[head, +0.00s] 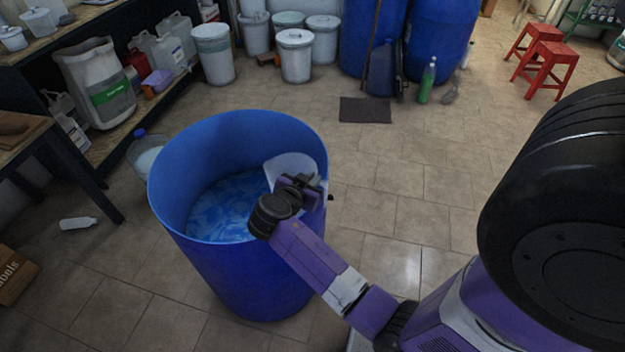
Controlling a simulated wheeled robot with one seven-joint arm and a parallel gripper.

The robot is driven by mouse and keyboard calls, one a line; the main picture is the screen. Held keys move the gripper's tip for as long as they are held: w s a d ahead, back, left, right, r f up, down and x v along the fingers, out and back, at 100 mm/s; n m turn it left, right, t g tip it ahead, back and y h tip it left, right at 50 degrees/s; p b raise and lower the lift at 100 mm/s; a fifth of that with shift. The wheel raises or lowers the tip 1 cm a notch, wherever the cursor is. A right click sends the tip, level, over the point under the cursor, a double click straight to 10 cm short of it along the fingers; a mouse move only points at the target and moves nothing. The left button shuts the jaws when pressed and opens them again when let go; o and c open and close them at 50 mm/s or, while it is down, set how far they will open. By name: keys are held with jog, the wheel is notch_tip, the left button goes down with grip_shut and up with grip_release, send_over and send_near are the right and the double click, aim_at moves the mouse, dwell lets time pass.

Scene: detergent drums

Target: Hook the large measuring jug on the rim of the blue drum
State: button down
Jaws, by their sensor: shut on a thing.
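The blue drum (205,265) stands open-topped on the tiled floor, left of centre, with foamy blue liquid (225,205) inside. My gripper (308,186) is at the drum's right rim, shut on the pale, whitish measuring jug (288,165). The jug is at the inner side of the right rim, above the liquid. My gripper and wrist cover much of the jug, so its handle and lower part are hidden. I cannot tell whether the jug touches the rim or hangs on it.
A wooden table (30,140) and a shelf with containers stand at the left. A white bottle (78,223) lies on the floor and a clear jug with a blue cap (147,150) stands behind the drum. Red stools (545,65) are far right. Floor beyond the drum is mostly clear.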

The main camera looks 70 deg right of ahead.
notch_tip(320, 180, up, 13)
jog(key=p, duration=0.7)
jog(key=shift+p, duration=0.35)
jog(key=shift+r, duration=2.65)
